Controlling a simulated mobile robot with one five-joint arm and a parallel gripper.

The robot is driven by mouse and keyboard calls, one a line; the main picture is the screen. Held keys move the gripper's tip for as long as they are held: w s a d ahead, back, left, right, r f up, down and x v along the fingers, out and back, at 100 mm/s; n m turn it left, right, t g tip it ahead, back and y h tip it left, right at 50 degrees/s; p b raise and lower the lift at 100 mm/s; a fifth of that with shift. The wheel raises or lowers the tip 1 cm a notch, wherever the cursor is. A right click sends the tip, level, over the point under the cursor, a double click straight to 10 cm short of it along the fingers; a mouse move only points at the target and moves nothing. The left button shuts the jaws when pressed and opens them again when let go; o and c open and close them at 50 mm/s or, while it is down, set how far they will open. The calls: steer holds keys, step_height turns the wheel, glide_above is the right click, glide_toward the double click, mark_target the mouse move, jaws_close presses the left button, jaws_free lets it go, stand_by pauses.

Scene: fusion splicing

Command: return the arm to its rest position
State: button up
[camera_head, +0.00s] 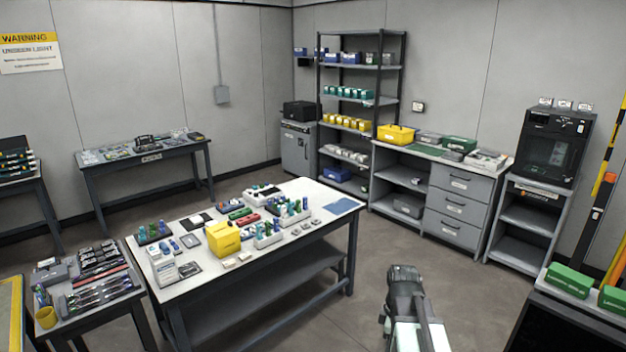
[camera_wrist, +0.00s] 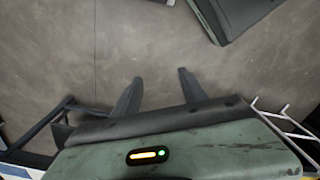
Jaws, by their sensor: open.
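My gripper (camera_wrist: 160,76) shows in the wrist view as two dark fingers standing apart, with nothing between them and bare floor beyond. In the head view my arm (camera_head: 408,308) rises at the lower middle, over open floor to the right of the white-topped work table (camera_head: 290,254). Its fingers cannot be made out there. The arm touches no furniture that I can see.
The grey floor (camera_head: 380,255) is clear between the work table and the drawer cabinet (camera_head: 457,198). A dark stand with green boxes (camera_head: 569,281) is at the lower right. A tool table (camera_head: 75,318) stands at the lower left. A shelf rack (camera_head: 362,101) is at the back.

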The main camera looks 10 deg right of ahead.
steer(key=s+a+m, duration=0.2)
steer(key=a+m, duration=1)
steer(key=shift+s+a, duration=0.2)
